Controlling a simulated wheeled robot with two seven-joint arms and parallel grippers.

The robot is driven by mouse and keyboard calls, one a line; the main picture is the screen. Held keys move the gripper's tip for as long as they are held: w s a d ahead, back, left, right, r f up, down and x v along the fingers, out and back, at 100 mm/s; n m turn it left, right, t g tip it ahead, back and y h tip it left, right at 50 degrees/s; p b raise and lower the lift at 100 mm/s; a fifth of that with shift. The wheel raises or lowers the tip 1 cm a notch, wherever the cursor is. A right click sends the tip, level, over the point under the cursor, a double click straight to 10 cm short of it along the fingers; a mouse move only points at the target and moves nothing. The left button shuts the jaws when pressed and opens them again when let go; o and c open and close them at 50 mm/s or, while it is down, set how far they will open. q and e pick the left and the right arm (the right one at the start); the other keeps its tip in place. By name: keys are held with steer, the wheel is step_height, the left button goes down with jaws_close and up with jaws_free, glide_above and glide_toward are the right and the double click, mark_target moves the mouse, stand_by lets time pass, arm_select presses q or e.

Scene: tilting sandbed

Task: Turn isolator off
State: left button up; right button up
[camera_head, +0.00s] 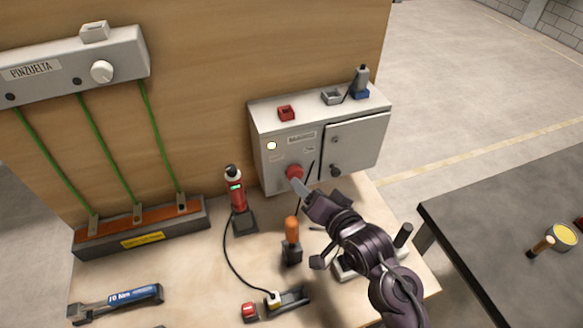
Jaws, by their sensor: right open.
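A grey control box (283,144) stands at the back right of the bench against the wooden board. On its front is a red knob (294,172), probably the isolator; its exact turn position is too small to tell. My left gripper is not in view.
A red and black handheld tool (237,198) and an orange-handled tool (291,232) stand upright left of my right arm. A rail (140,239) with green wires lies at the left. A dark table (490,235) stands at the right.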

mark_target(296, 175)
steer(key=p+x, duration=0.1)
steer(key=x, duration=0.2)
steer(key=shift+w+r, duration=0.1)
steer(key=shift+r, duration=0.05)
steer(key=shift+f+p+x, duration=0.2)
steer(key=shift+p+x, duration=0.15)
steer(key=shift+x, duration=1.2)
steer(key=c, duration=0.5)
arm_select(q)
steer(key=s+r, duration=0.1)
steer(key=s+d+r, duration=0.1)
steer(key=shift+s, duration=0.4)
arm_select(e)
steer(key=c, duration=0.5)
